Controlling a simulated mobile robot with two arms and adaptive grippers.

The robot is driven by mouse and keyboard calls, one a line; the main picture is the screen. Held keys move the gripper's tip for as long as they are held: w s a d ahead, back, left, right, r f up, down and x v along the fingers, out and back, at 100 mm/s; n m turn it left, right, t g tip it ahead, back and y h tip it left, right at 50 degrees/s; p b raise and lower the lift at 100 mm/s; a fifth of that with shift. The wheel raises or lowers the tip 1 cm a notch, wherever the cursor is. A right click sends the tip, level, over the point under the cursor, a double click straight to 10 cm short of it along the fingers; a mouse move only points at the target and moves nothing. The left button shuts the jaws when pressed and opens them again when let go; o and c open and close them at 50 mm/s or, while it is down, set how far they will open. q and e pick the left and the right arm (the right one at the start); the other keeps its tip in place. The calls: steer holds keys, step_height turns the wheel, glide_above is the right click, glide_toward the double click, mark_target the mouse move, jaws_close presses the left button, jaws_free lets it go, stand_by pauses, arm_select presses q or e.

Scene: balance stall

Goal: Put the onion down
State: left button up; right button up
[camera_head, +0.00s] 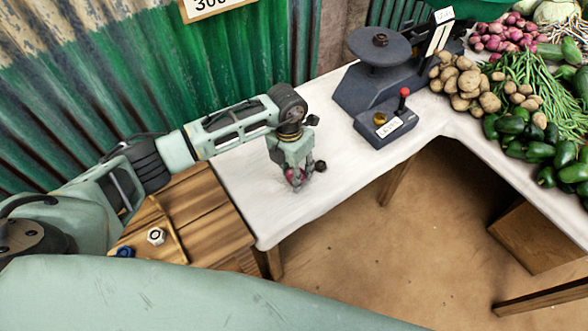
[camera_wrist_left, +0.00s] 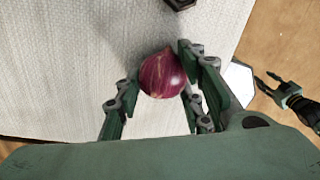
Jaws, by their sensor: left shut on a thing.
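The onion (camera_head: 295,177) is red-purple and round, mostly hidden by my left gripper (camera_head: 292,173) in the head view. That gripper points down over the white cloth-covered table (camera_head: 252,205). In the left wrist view the onion (camera_wrist_left: 162,76) sits between the two green fingers of my left gripper (camera_wrist_left: 160,95), which is shut on it. White cloth lies under it; I cannot tell whether the onion touches it. My right gripper (camera_wrist_left: 271,84) shows small at the right of the left wrist view, over the brown floor, its fingers parted and empty.
A small dark knob-like object (camera_head: 320,166) stands just right of the gripper. A grey scale (camera_head: 375,85) and a box with a red-tipped lever (camera_head: 386,127) stand farther back. Potatoes (camera_head: 462,82) and other vegetables fill the right. Cloth left of the gripper is clear.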

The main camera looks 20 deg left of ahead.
arm_select(q)
steer(key=shift+f, duration=0.1)
steer(key=shift+f, duration=0.1)
steer(key=o, duration=1.2)
steer(key=shift+r, duration=0.25)
step_height(320, 180, up, 12)
steer(key=a+b, duration=0.1)
steer(key=b, duration=0.1)
steer(key=shift+w+f, duration=0.15)
